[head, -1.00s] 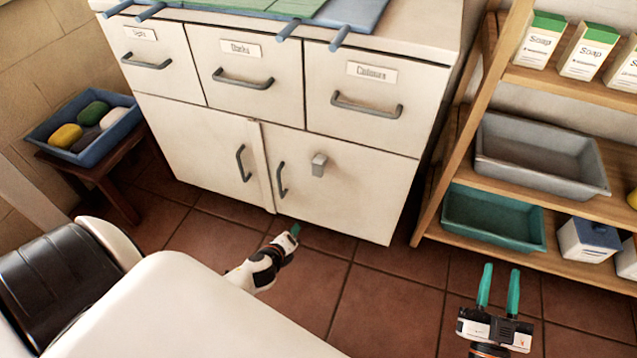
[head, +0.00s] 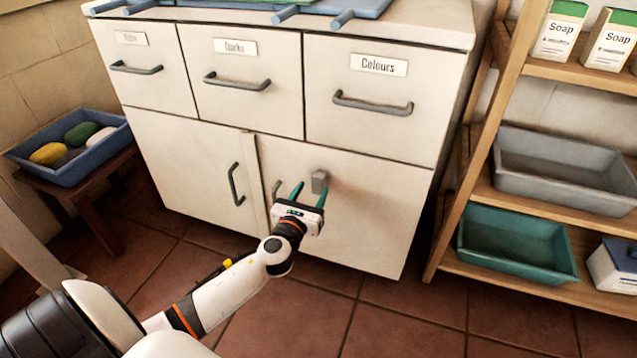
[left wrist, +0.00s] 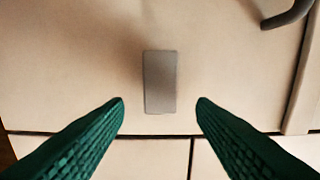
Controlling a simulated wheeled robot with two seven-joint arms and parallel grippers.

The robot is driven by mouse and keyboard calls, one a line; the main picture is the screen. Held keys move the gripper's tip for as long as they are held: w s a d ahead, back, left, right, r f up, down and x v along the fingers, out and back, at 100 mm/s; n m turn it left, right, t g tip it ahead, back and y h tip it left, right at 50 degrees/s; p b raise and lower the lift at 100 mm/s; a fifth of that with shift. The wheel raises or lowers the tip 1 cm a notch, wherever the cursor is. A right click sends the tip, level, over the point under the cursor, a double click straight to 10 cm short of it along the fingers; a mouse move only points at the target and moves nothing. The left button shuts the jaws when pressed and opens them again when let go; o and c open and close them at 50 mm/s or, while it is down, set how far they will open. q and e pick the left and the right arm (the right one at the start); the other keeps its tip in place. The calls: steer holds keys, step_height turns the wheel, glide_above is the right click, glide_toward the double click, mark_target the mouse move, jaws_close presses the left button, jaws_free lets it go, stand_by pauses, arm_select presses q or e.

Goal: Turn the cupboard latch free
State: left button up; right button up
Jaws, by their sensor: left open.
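The cupboard latch (head: 320,181) is a small grey block on the upper left part of the right cupboard door (head: 372,215). In the left wrist view the latch (left wrist: 160,82) is a grey rectangle, longer up and down than across in that picture. My left gripper (head: 310,190) is open in front of the latch. In the left wrist view its green fingertips (left wrist: 160,102) lie either side of the latch's lower end, with gaps on both sides. I see no contact. My right gripper is out of view.
The right door's handle (head: 277,190) is just left of my left gripper, partly hidden. The left door's handle (head: 236,184) is further left. Labelled drawers with bar handles, such as the Colours drawer (head: 372,122), are above. A wooden shelf (head: 452,190) with trays stands right.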

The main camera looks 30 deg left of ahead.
mark_target(317, 183)
arm_select(q)
steer(key=b+x, duration=0.1)
steer(key=x, duration=0.4)
steer(key=shift+w+a, duration=0.15)
steer(key=shift+w, duration=0.15)
steer(key=shift+c, duration=0.5)
steer(key=c, duration=0.9)
